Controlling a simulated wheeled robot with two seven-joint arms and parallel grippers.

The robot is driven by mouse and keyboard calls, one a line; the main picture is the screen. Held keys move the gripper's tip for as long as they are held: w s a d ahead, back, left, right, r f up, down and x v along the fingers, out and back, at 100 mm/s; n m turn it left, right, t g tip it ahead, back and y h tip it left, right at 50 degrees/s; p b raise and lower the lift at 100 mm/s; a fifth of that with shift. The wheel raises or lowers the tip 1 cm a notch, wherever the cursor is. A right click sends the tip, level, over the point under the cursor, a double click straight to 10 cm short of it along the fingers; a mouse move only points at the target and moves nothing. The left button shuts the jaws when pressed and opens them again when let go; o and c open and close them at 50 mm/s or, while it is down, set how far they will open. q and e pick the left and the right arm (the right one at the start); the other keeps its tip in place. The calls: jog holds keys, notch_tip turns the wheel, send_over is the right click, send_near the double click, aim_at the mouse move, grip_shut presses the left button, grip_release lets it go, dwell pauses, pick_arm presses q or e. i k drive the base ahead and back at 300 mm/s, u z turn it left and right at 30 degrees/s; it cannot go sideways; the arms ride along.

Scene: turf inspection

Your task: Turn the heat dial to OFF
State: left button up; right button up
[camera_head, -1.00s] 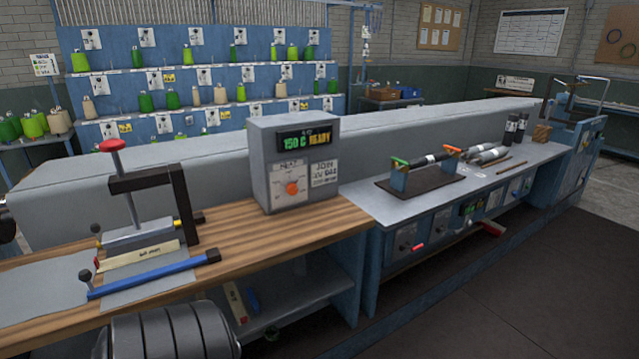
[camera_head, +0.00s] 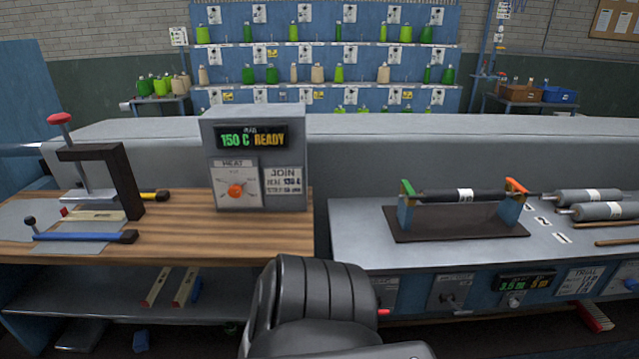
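The heat dial (camera_head: 236,191) is an orange knob on a white plate marked HEAT, on the front of a grey control box (camera_head: 256,115). The box stands at the right end of the wooden bench top. Its display (camera_head: 252,138) reads 150 C READY. The markings around the dial are too small to read surely. A dark, ribbed arm part of mine shows at the bottom centre, below and right of the box. Neither gripper is in view, and nothing touches the dial.
A press with a red knob (camera_head: 61,118) and a blue-handled bar (camera_head: 85,237) sit left of the box. To the right, a roller stand (camera_head: 460,222) and grey rolls (camera_head: 590,197) lie on the grey counter. The wood before the box is clear.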

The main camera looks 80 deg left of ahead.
aim_at(234, 190)
jog(key=i, duration=1.05)
jog(key=u, duration=1.75)
